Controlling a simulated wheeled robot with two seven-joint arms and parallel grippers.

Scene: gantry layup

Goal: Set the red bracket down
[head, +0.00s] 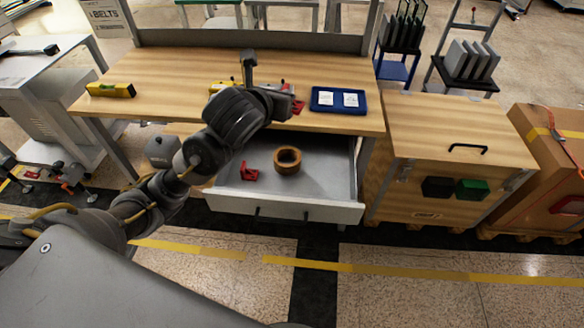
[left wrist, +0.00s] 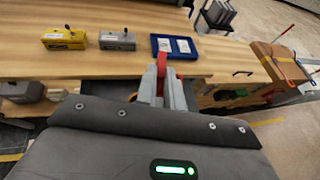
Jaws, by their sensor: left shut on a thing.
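My left gripper (head: 290,100) reaches over the front part of the wooden workbench, left of the blue tray. Its jaws are shut on a red bracket (head: 298,106). In the left wrist view the gripper (left wrist: 161,80) shows the red bracket (left wrist: 162,68) upright between its fingers, near the bench's front edge. The fingers and wrist hide part of the bracket, and I cannot tell whether it touches the bench top. A second red bracket (head: 249,174) lies in the open drawer (head: 325,180), left of a brown ring (head: 288,160). My right gripper is not in view.
A blue tray (head: 316,106) with two white pieces lies on the bench (head: 170,70). A yellow box (left wrist: 64,40) and a grey box (left wrist: 117,41) stand behind the gripper. A yellow level (head: 110,90) lies far left. A wooden crate (head: 440,120) stands right of the bench.

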